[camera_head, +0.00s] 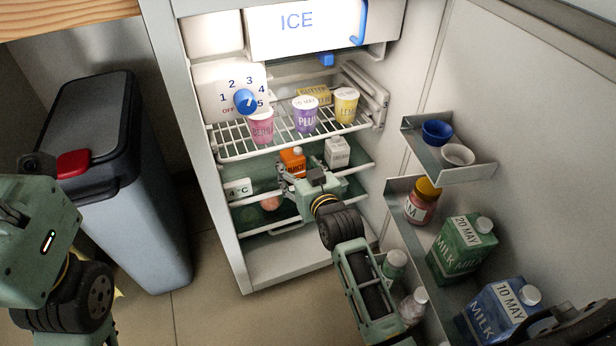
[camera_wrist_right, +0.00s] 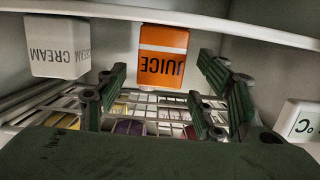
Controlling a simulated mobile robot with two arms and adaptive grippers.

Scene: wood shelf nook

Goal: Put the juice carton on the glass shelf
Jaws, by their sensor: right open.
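The orange and white juice carton (camera_head: 293,160) stands upright on the glass shelf (camera_head: 363,167) in the middle of the fridge. The right wrist view is upside down and shows the juice carton (camera_wrist_right: 163,50) with its label facing me. My right gripper (camera_head: 297,183) is open just in front of the carton, and its fingers (camera_wrist_right: 163,82) are apart, one to each side of it in the picture. I see no clear contact. The gripper partly hides the carton's lower part in the head view. My left arm is at the left edge; its gripper is not visible.
A cream carton (camera_head: 338,152) stands on the same shelf, right of the juice. Yogurt cups (camera_head: 305,115) sit on the wire rack above. A temperature display (camera_head: 238,188) is at the left. The open door holds milk cartons (camera_head: 463,248) and jars close to my right arm.

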